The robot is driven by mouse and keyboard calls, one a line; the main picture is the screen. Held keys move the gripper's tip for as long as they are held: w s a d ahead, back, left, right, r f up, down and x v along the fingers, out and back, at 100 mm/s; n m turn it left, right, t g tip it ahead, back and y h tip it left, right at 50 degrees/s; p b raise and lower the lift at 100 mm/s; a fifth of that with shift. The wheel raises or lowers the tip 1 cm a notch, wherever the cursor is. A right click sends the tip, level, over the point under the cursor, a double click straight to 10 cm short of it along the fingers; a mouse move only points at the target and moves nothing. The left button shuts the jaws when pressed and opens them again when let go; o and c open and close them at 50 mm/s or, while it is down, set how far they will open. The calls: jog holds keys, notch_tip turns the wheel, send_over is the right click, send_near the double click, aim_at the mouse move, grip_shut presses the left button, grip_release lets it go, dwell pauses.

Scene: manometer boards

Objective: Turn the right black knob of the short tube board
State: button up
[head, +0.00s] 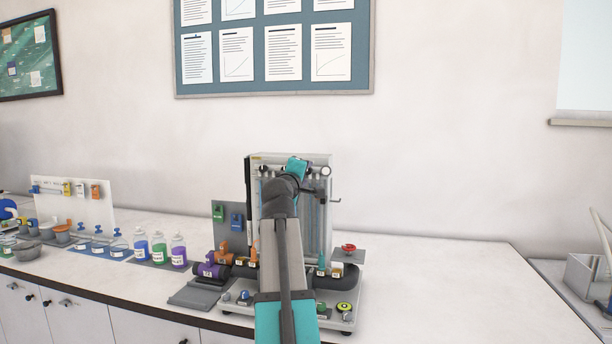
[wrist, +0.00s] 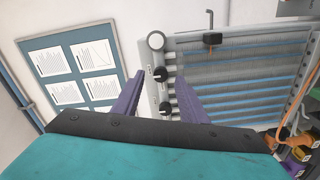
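The tube board (head: 318,215) stands upright on the bench, a pale panel with vertical tubes, partly hidden behind my arm. In the wrist view the board (wrist: 245,75) appears turned sideways, its tubes blue. Two black knobs sit along its top edge. The right black knob (wrist: 160,74) lies between my fingertips, and another black knob (wrist: 166,108) is lower in that picture. My gripper (wrist: 160,77) is open, its purple fingers on either side of the knobs. I cannot tell whether a finger touches. In the head view the gripper (head: 296,166) is at the board's top.
A white round fitting (wrist: 156,40) is beside the right knob, and a black crank (wrist: 211,40) projects nearby. Bottles (head: 160,248) stand to the left. The bench on the right (head: 440,275) is clear.

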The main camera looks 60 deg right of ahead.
jog(key=b+v, duration=0.1)
jog(key=v, duration=1)
jog(key=shift+s+a+b, duration=0.25)
jog(key=shift+a+b, duration=0.05)
jog(key=shift+w, duration=0.1)
